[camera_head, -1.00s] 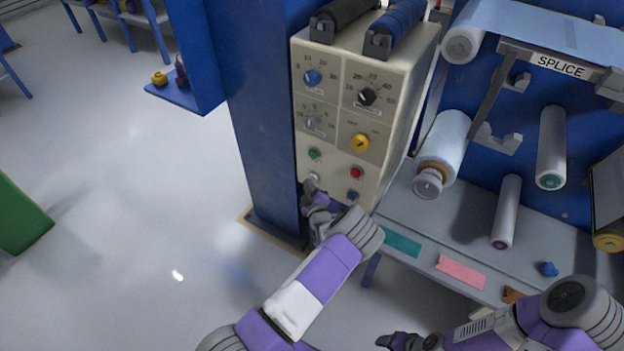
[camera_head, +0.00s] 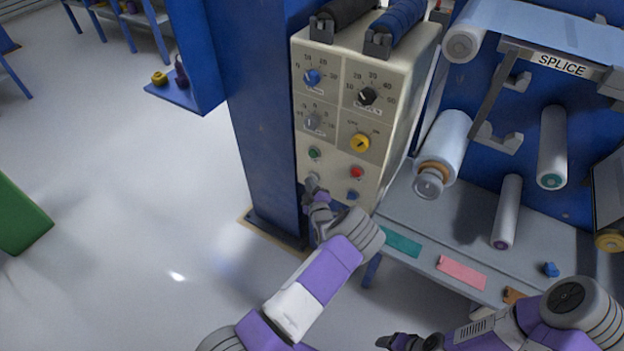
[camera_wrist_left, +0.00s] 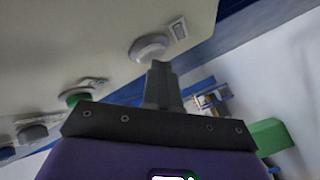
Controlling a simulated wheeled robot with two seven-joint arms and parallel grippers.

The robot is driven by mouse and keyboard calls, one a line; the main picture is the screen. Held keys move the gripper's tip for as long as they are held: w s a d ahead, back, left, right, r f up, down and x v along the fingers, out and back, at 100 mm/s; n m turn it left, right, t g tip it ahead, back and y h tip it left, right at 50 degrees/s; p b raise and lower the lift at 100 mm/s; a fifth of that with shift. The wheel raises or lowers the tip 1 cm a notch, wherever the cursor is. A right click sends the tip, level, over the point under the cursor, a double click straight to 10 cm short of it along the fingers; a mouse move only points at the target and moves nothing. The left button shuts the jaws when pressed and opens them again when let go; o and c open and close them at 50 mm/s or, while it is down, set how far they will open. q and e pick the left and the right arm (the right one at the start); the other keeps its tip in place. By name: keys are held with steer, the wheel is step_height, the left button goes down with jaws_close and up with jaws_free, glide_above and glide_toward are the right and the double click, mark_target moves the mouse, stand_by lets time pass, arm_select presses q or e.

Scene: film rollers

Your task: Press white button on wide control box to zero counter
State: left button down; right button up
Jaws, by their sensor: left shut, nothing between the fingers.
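The wide cream control box (camera_head: 340,105) stands against a blue post, its front carrying dials and buttons. The white button (camera_wrist_left: 150,47) shows in the left wrist view as a pale round cap on the panel; in the head view my fingertips largely cover it. My left gripper (camera_head: 312,184) is shut and empty, its tips at the button. In the left wrist view the shut fingers (camera_wrist_left: 160,72) overlap the button's lower edge; I cannot tell whether they touch or press it. My right gripper (camera_head: 392,342) is low at the bottom edge, partly cut off.
Close to the white button are a green button (camera_head: 314,153), a red button (camera_head: 356,172) and a blue button (camera_head: 352,195). A yellow knob (camera_head: 360,143) sits above them. A grey shelf (camera_head: 430,215) with rollers lies to the right. Open floor is at the left.

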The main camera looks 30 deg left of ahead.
arm_select(q)
steer(key=shift+s, duration=0.1)
steer(key=shift+s+p, duration=0.65)
steer(key=shift+s, duration=0.1)
steer(key=shift+s+a+p, duration=0.2)
steer(key=shift+s+p, duration=1.45)
steer(key=shift+s, duration=0.85)
